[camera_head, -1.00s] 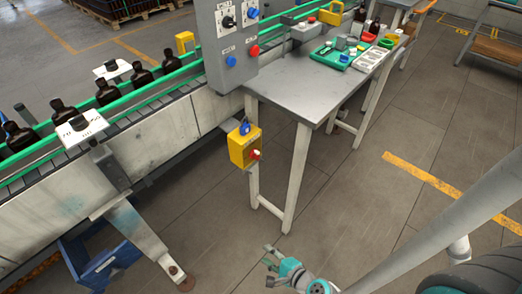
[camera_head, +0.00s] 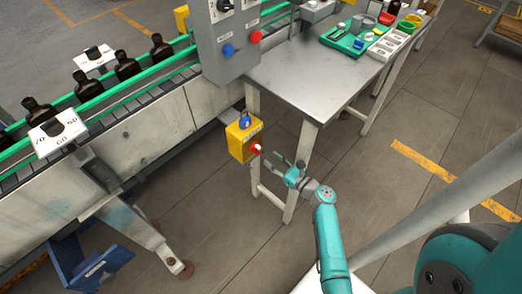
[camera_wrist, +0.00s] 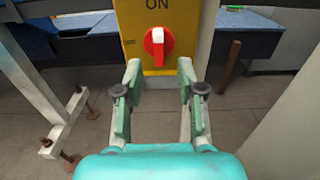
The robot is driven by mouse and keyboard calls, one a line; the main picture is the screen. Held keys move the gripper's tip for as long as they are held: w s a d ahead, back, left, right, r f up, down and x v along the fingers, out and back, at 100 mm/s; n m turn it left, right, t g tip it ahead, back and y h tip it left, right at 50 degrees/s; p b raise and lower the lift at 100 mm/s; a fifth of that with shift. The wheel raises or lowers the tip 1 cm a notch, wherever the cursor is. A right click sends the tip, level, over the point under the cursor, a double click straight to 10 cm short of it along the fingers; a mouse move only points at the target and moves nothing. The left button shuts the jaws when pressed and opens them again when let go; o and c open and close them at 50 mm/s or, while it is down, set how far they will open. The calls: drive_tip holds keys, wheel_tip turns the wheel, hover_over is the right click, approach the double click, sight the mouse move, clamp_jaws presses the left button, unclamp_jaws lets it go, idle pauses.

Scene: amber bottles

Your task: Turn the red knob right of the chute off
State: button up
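A yellow box (camera_head: 243,137) is fixed at the table's front leg. A red knob (camera_head: 256,148) sits on its face. My gripper (camera_head: 283,162) is to the right of the box in the head view. In the wrist view my gripper (camera_wrist: 160,74) is open and empty. Its two fingers are apart, below the knob and to either side of it. I cannot make out a chute.
A grey panel (camera_head: 222,62) carries another red knob (camera_head: 255,37) and a blue knob (camera_head: 228,50). The conveyor (camera_head: 150,125) with dark bottles runs at left. The metal table (camera_head: 300,80) holds a green tray (camera_head: 340,43). Open floor (camera_head: 400,215) lies to the right.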

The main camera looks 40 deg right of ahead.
sight(257, 149)
drive_tip(key=w, duration=0.6)
drive_tip(key=shift+w+a, duration=0.2)
drive_tip(key=shift+w, duration=0.15)
clamp_jaws()
